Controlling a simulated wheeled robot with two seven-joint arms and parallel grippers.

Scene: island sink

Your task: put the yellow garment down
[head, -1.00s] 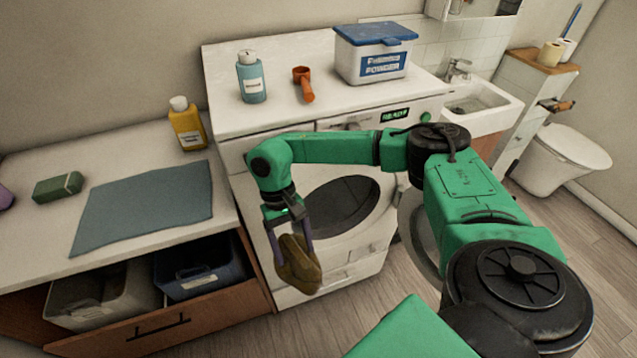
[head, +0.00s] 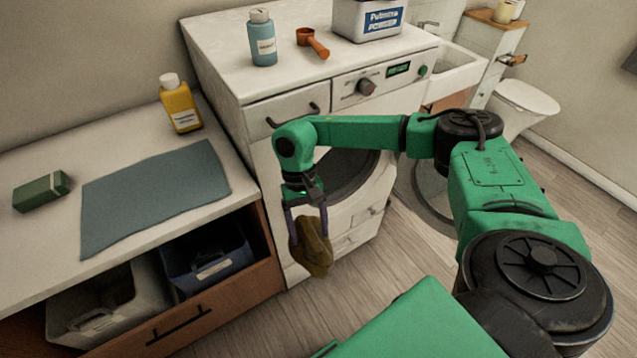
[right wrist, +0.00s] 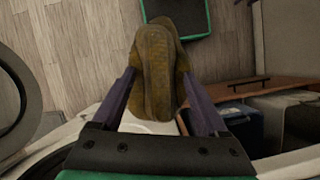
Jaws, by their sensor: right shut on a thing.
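The yellow garment (head: 312,247) is a crumpled, dark mustard bundle. My right gripper (head: 308,222) is shut on it and holds it in the air in front of the washing machine (head: 340,238). In the right wrist view the garment (right wrist: 155,75) sits between the two purple fingers of the right gripper (right wrist: 155,95), over the wood floor. The machine's round door (head: 428,190) stands open, and my arm partly hides the dark opening. My left gripper is not in view.
A blue-grey mat (head: 150,195) lies on the counter at left, with a green box (head: 40,192) and a yellow bottle (head: 180,104). Below, an open drawer holds a white bin (head: 100,305) and a dark blue bin (head: 205,262). A blue bottle (head: 262,40) and orange scoop (head: 312,42) stand on the machine.

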